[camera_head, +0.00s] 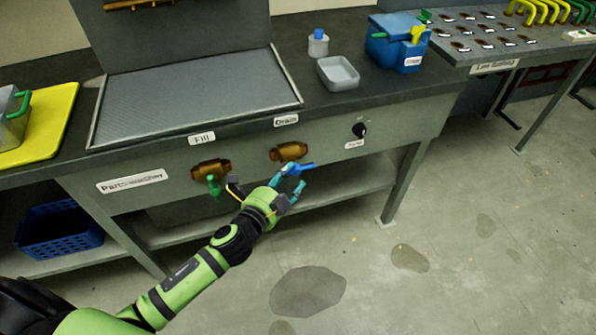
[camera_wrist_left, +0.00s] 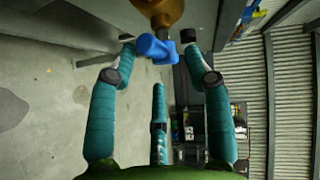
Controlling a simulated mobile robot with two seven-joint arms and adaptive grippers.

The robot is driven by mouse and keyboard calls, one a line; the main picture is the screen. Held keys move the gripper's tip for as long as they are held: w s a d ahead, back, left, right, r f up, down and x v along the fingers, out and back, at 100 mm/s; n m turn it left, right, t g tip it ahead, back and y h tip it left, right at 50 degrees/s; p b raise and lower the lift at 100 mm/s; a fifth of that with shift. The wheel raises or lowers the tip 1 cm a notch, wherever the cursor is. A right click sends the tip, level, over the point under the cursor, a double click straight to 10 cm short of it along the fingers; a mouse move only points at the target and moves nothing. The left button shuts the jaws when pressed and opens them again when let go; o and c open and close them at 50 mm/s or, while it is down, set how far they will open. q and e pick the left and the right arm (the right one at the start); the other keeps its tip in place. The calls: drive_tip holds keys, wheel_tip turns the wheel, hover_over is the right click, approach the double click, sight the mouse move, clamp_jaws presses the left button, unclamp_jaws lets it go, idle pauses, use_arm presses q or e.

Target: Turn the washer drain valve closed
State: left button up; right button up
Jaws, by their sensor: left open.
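The drain valve has a brass body (camera_head: 288,151) on the front panel of the washer bench, under the "Drain" label (camera_head: 286,120). Its blue handle (camera_head: 302,168) sticks out below the body, pointing roughly right. In the left wrist view the handle (camera_wrist_left: 155,50) lies between the fingertips, below the brass body (camera_wrist_left: 160,12). My left gripper (camera_head: 290,185), with teal fingers, is open and comes up from below left. Its fingers stand on both sides of the handle; I cannot tell whether either touches it. My right gripper is out of view.
The fill valve (camera_head: 210,170) with a green handle sits left of the drain valve. A black knob (camera_head: 359,130) is to its right. A lower shelf (camera_head: 330,188) runs beneath the panel. The floor in front (camera_head: 420,230) is clear.

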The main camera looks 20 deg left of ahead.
sight(296, 171)
use_arm(q)
drive_tip(key=x, duration=0.3)
drive_tip(key=shift+w+d+f, duration=0.1)
drive_tip(key=shift+w, duration=0.35)
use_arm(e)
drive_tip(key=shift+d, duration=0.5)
use_arm(q)
clamp_jaws()
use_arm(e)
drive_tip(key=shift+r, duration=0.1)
